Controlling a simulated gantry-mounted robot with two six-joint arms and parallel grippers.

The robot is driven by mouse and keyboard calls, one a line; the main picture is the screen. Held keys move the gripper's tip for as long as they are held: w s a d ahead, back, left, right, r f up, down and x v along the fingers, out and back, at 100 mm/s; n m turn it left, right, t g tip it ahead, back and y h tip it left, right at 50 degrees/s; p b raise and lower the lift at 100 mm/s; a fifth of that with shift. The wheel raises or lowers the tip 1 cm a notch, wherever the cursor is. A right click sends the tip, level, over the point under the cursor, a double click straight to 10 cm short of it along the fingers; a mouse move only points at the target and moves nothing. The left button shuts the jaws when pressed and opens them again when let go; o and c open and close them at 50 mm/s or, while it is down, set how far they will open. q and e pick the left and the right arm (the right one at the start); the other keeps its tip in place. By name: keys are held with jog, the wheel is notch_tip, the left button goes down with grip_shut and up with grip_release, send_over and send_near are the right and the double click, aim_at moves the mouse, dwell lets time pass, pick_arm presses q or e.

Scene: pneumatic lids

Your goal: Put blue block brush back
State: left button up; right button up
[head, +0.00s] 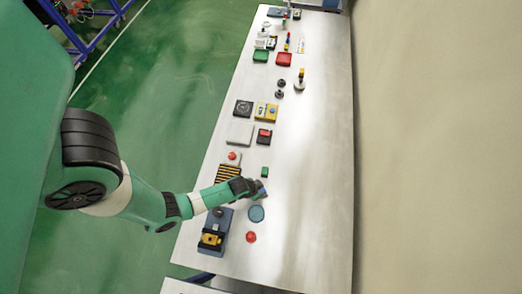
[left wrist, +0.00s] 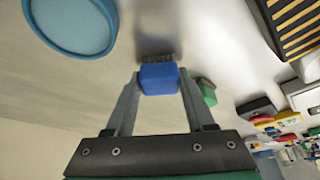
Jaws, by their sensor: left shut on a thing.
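The blue block brush (left wrist: 159,79) is between the two fingers of my left gripper (left wrist: 158,84) in the left wrist view, its dark bristles facing away from the palm. The fingers are shut on its blue body. In the head view my left gripper (head: 261,188) is over the near part of the table, just above the round blue dish (head: 256,214) in the picture, and the brush is small and partly hidden there. I cannot tell whether the bristles touch the table. My right gripper is out of view.
A green block (head: 265,172) stands close by the gripper. A black-and-yellow striped piece (head: 228,174) lies to the left. A red round piece (head: 251,237) and a blue-grey fixture (head: 214,232) are nearer. The right side of the table (head: 315,170) is clear.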

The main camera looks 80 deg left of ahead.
pick_arm(q)
jog(key=shift+f, duration=0.15)
jog(key=o, duration=1.3)
jog(key=p+v, duration=0.6)
jog(key=v, duration=0.6)
jog(key=shift+r, duration=0.2)
